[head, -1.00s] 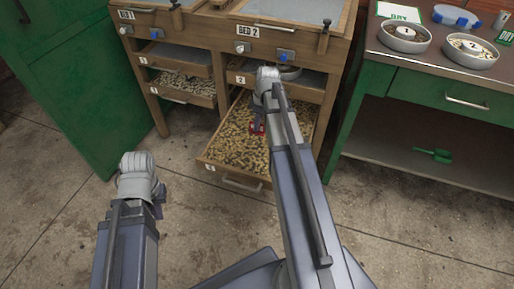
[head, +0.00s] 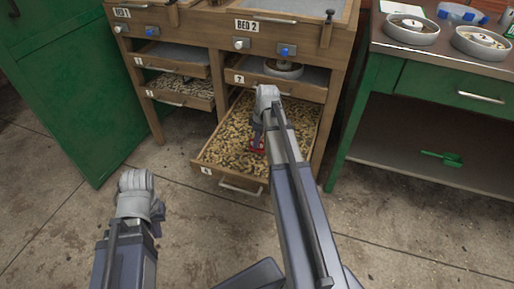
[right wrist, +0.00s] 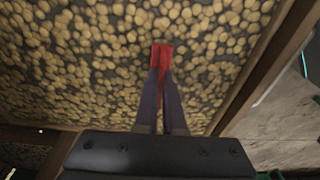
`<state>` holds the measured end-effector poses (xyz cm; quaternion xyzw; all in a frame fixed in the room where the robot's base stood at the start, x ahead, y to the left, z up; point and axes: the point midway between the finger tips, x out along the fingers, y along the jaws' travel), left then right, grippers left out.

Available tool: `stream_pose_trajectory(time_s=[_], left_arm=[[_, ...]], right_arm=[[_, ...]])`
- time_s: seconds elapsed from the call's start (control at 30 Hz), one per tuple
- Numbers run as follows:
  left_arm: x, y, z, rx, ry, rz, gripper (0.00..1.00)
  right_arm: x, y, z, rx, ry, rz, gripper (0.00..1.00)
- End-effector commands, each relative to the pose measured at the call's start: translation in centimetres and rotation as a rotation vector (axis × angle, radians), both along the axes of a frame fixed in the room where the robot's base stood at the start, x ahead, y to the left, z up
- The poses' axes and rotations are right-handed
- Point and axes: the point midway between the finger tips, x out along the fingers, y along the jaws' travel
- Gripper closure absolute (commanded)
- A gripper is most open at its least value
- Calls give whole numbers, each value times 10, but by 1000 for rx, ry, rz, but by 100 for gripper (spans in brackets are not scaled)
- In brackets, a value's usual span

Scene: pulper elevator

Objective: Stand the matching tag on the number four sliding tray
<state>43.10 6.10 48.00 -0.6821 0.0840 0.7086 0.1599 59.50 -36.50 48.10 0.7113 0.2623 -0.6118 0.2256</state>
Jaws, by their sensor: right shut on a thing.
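The number four sliding tray (head: 221,163) is pulled out of the lower right of the wooden bed cabinet. It is full of pale brown beans, and its front label is too small to read surely. My right gripper (head: 257,143) is over the tray. It is shut on a red tag (right wrist: 162,62), which stands out past the fingertips, close above or touching the beans; I cannot tell which.
A wooden cabinet (head: 203,42) marked BED 1 and BED 2 holds other trays. A green bench (head: 430,90) on the right carries round pans (head: 411,29). A green cabinet (head: 55,90) stands at left. The floor in front is clear.

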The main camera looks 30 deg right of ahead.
Motion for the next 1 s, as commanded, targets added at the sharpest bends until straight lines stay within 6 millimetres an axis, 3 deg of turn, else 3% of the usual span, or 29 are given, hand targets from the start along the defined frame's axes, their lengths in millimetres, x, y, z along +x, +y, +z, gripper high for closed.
stream_pose_trajectory(time_s=[0.03, 0.47, 0.5, 0.73, 1.0], left_arm=[[0, 0, -9, -1, 0, 0, 100], [0, 0, -12, -1, 0, 0, 100], [0, 0, -10, -1, 0, 0, 100], [0, 0, -10, -1, 0, 0, 100], [0, 0, -10, -1, 0, 0, 100]], right_arm=[[0, 0, -9, 0, 0, 0, 100], [0, 0, -12, 0, 0, 0, 100], [0, 0, -10, 0, 0, 0, 90], [0, 0, -10, 0, 0, 0, 64], [0, 0, -10, 0, 0, 0, 64]])
